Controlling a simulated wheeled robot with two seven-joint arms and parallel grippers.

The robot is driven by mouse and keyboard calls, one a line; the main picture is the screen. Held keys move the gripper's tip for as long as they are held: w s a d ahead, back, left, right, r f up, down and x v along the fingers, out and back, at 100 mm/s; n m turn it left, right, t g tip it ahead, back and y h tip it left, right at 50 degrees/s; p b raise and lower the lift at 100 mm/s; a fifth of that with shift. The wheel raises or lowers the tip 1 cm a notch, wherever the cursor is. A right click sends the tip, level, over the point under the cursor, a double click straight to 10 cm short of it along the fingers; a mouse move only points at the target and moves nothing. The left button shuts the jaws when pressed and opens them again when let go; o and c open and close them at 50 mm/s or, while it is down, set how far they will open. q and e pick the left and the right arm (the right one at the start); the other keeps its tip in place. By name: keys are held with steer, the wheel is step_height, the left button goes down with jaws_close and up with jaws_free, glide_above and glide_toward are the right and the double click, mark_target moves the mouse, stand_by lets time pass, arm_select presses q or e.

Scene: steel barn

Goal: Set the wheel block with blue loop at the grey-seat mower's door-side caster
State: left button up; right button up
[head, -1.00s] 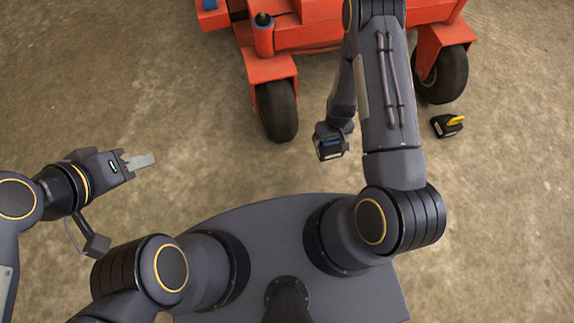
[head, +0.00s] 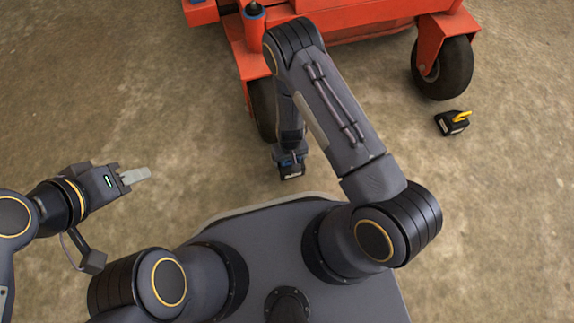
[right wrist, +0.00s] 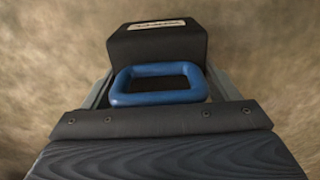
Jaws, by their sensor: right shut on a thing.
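My right gripper (head: 289,152) is shut on the wheel block with blue loop (head: 291,169), a black block with a pale label. In the right wrist view the block (right wrist: 157,45) has its blue loop (right wrist: 157,70) between the fingers. The head view shows it just in front of the orange mower's left caster (head: 262,108), which my right arm partly hides. Whether it touches the floor or the wheel I cannot tell. The mower (head: 365,22) is cut off at the top and its seat is out of view. My left gripper (head: 135,176) is empty, away to the left.
A black block with a yellow loop (head: 453,122) lies on the floor in front of the mower's right caster (head: 442,68). The concrete floor is clear to the left of the mower and between the two casters' fronts. No door shows.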

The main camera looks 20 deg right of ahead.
mark_target(287, 164)
steer(key=f+b, duration=0.1)
steer(key=f, duration=0.1)
steer(key=a+f+b, duration=0.1)
steer(key=f, duration=0.1)
steer(key=shift+f, duration=0.15)
steer(key=o, duration=1.2)
steer(key=shift+o, duration=0.2)
